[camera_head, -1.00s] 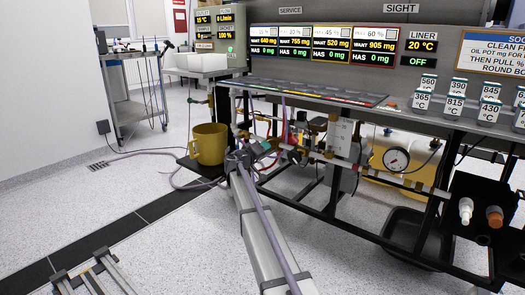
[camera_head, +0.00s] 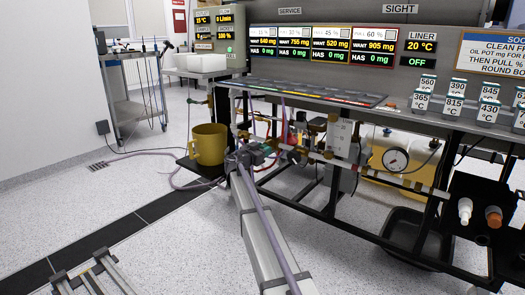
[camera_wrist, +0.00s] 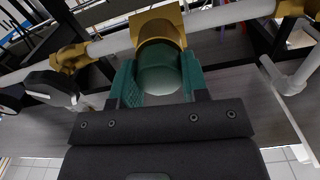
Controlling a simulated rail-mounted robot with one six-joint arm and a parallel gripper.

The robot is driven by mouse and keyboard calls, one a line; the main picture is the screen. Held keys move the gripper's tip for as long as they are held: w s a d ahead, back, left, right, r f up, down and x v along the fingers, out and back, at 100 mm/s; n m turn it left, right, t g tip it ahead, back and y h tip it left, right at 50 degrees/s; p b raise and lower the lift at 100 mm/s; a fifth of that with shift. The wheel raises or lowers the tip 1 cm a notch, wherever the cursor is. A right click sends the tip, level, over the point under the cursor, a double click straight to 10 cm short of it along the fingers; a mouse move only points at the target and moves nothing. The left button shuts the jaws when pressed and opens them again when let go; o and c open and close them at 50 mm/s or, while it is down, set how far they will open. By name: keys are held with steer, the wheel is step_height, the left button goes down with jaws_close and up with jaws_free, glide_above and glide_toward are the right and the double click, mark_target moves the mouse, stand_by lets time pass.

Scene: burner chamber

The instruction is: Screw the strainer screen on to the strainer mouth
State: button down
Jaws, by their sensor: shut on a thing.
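My gripper (camera_wrist: 160,80) has teal fingers on either side of a short, round, greenish-grey piece, the strainer screen (camera_wrist: 160,72), and is shut on it. In the wrist view the screen lies right against the brass strainer mouth (camera_wrist: 156,24), in line with it. I cannot tell how far it sits inside, as the brass rim hides its far end. In the head view my gripper (camera_head: 262,149) is small, at the pipework under the front of the bench. The screen and mouth are too small to make out there.
A white pipe (camera_wrist: 110,44) with brass fittings runs across the wrist view, with a round dark-edged gauge (camera_wrist: 48,88) at left. In the head view a yellow mug (camera_head: 208,145) stands left of my gripper. A black tub (camera_head: 415,235) sits below the bench at right.

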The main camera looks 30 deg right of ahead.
steer(key=m, duration=1.3)
steer(key=shift+f+m, duration=0.1)
steer(key=shift+m, duration=0.2)
steer(key=shift+c, duration=1.1)
jaws_free()
